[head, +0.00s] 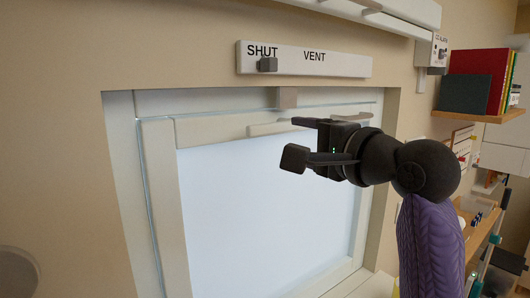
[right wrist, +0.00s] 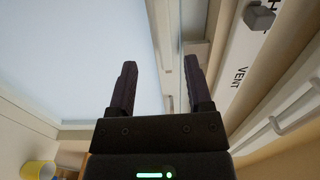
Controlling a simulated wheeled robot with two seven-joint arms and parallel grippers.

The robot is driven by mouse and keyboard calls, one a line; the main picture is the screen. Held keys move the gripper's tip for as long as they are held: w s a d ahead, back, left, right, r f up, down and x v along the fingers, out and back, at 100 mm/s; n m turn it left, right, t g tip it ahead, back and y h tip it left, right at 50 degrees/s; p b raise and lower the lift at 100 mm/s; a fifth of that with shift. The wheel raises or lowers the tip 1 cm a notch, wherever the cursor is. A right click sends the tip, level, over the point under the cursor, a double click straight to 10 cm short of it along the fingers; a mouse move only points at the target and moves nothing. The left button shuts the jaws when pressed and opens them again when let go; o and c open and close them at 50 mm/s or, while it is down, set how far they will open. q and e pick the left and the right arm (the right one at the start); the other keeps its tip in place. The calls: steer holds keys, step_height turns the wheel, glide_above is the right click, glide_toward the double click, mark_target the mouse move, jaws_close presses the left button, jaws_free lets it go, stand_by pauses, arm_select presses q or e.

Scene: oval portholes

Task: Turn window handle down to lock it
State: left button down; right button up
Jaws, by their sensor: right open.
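The window (head: 265,200) is a pale framed pane set in a tan wall recess. A beige bar (head: 268,129), which looks like the window handle, lies nearly level along the top rail, partly hidden by my right gripper. A small beige block (head: 287,98) sits on the frame just above it. My right gripper (head: 298,140) is open and empty, in front of the upper window at the bar's right end. In the right wrist view its two dark fingers (right wrist: 160,78) are apart, with pale frame edges beyond them. I cannot tell whether a finger touches the bar. My left gripper is not in view.
A white vent strip (head: 335,64) marked SHUT and VENT is above the window, its grey slider (head: 267,64) at SHUT. Another white rail runs above it. A wooden shelf with books (head: 485,80) stands at the right. The space before the pane's left half is clear.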

mark_target(267, 130)
steer(key=p+x, duration=0.1)
steer(key=x, duration=0.2)
steer(key=p+x, duration=0.1)
steer(key=x, duration=0.2)
steer(key=p+x, duration=0.1)
steer(key=x, duration=0.2)
steer(key=shift+a+r+p, duration=0.1)
steer(key=shift+r+p, duration=0.2)
steer(key=shift+w+a+f, duration=0.15)
steer(key=shift+w, duration=0.2)
jaws_close()
stand_by(0.5)
